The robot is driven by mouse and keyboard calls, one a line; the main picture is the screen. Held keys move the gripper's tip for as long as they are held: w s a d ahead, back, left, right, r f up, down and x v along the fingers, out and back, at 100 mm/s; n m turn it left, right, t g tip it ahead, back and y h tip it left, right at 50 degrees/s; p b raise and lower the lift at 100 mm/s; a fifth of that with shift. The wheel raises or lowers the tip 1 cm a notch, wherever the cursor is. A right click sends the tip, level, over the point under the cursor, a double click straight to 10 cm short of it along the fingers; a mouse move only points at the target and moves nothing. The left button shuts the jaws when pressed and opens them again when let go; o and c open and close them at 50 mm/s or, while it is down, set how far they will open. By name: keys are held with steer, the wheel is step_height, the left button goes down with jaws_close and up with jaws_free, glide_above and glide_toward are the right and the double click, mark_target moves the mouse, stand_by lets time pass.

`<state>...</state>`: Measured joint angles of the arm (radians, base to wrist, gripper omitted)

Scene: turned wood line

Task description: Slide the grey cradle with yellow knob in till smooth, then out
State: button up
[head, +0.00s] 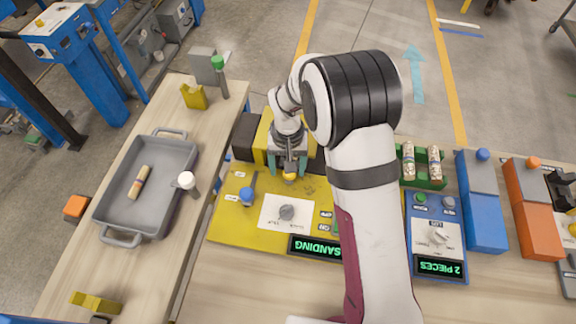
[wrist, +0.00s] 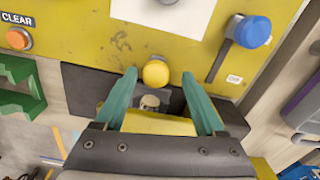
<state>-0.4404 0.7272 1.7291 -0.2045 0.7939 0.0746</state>
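The yellow knob (head: 290,176) stands at the back edge of the yellow sanding machine (head: 232,222). It also shows in the wrist view (wrist: 155,73) as a round ball. Behind it, a dark grey part, seemingly the cradle (wrist: 180,99), shows between my fingers, with a small pale wooden end (wrist: 149,102) on it. Most of the cradle is hidden by my gripper. My gripper (head: 288,167) is open, its green fingers on either side of the knob with gaps to both sides. I cannot tell whether the fingertips are level with it. The machine's display (head: 317,249) reads SANDING.
A blue-knobbed lever (head: 247,195) and a grey dial (head: 287,212) are on the machine. A green crate (head: 424,183) with wooden pieces and a blue panel reading 2 PIECES (head: 438,265) stand right. A grey tray (head: 118,205) with one wooden piece lies left.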

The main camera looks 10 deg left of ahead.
step_height(320, 180, up, 16)
stand_by(0.3)
steer(key=shift+f, duration=0.1)
steer(key=s+d+r+m+y, duration=0.1)
steer(key=s+d+r+m, duration=0.35)
steer(key=s+d, duration=0.85)
steer(key=s+d+f+m, duration=0.1)
steer(key=s+f+m, duration=0.1)
steer(key=s, duration=1)
steer(key=shift+s+d+f+m+y, duration=0.2)
steer(key=shift+d+f+m+y, duration=0.15)
steer(key=shift+m+y, duration=0.1)
stand_by(0.9)
